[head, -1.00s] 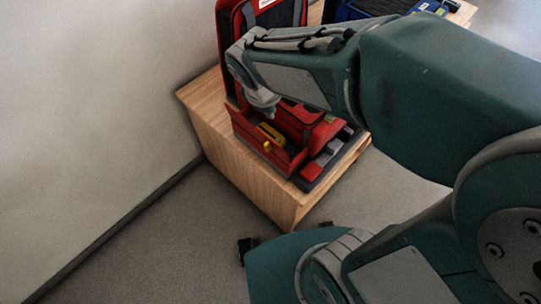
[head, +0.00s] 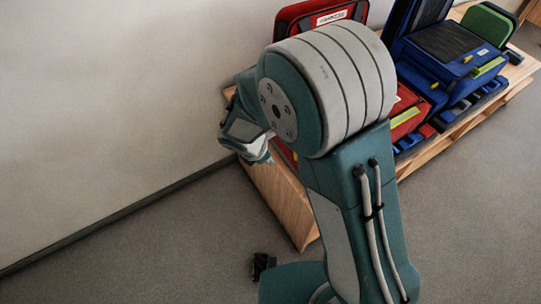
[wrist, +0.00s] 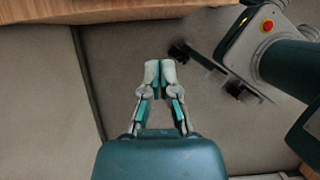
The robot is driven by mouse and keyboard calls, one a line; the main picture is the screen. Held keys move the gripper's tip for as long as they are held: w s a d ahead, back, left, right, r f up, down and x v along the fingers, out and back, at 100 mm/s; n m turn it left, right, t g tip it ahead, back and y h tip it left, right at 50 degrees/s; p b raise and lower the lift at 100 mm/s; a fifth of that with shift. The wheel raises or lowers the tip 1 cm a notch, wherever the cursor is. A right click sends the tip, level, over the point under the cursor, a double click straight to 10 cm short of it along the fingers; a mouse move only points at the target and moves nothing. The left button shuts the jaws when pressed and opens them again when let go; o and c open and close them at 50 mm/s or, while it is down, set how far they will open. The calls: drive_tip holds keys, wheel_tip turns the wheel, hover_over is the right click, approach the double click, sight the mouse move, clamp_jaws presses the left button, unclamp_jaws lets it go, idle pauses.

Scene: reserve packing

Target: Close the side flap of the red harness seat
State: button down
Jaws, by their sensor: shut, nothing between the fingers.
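The red harness seat shows in the head view with its backrest (head: 297,15) upright at the top and part of its right side (head: 407,118), with a yellow-green strip, right of my arm. My arm hides most of its middle. Its side flap is hidden or cannot be told apart, so I cannot tell how it stands. My gripper (wrist: 160,66) is shut and empty in the wrist view, above the grey floor. In the head view it is at the left end of the bench, partly behind my own wrist.
The wooden bench (head: 278,200) stands along the wall (head: 110,90); its edge crosses the top of the wrist view (wrist: 100,10). A blue harness seat (head: 455,60) and a green one (head: 488,25) stand further right. The grey floor (head: 130,250) at left is clear.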

drive_tip(key=w+d+f, duration=0.3)
drive_tip(key=d+f, duration=0.1)
drive_tip(key=d, duration=0.1)
drive_tip(key=shift+w+d+f, duration=0.25)
drive_tip(key=shift+d+f, duration=0.1)
drive_tip(key=shift+d, duration=0.1)
drive_tip(key=shift+w+d+r+g+y, duration=0.4)
drive_tip(key=shift+d+r+g+y, duration=0.1)
drive_tip(key=shift+y, duration=0.3)
idle(0.6)
drive_tip(key=shift+w+d+r+g+y, duration=0.2)
drive_tip(key=shift+w+d+g+y, duration=0.1)
drive_tip(key=shift+d+g+y, duration=0.25)
drive_tip(key=shift+w+d+r+g+y, duration=0.15)
drive_tip(key=shift+w+d+g+y, duration=0.15)
drive_tip(key=shift+y, duration=0.35)
drive_tip(key=d+g+y, duration=0.1)
drive_tip(key=w+d+y, duration=0.1)
drive_tip(key=shift+w+r+g+y, duration=0.1)
drive_tip(key=shift+r+g+y, duration=0.05)
drive_tip(key=shift+g+y, duration=0.2)
drive_tip(key=w+d+f, duration=0.4)
drive_tip(key=d, duration=0.1)
drive_tip(key=shift+d, duration=0.4)
